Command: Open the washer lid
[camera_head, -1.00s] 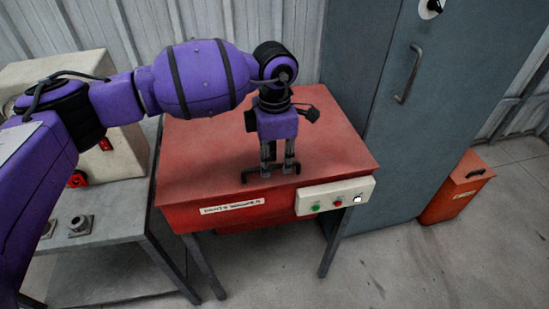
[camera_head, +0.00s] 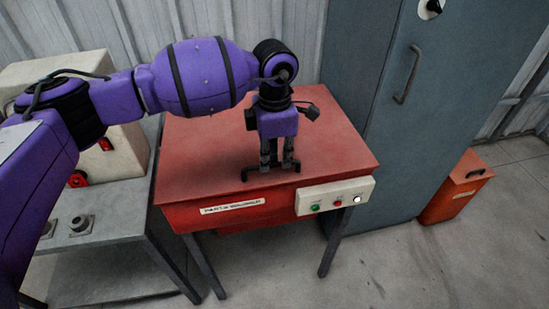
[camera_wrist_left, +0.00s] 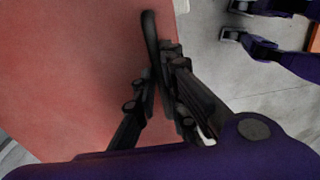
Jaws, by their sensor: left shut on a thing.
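The parts washer is a red box on dark legs, with a white label on its front. Its flat red lid (camera_head: 210,152) lies down level on top in the head view and fills the left of the wrist view (camera_wrist_left: 60,90). A black bar handle (camera_head: 247,174) is near the lid's front edge; it also shows in the left wrist view (camera_wrist_left: 151,35). My left gripper (camera_head: 275,165) points down over the handle, its fingers shut on the bar (camera_wrist_left: 160,75). The fingers hide the handle's middle. My right gripper is not seen.
A control panel (camera_head: 335,197) with buttons is on the washer's front right. A tall grey cabinet (camera_head: 385,130) stands close on the right, with a red bin (camera_head: 455,190) beyond. A grey bench (camera_head: 110,215) stands on the left. Floor in front is clear.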

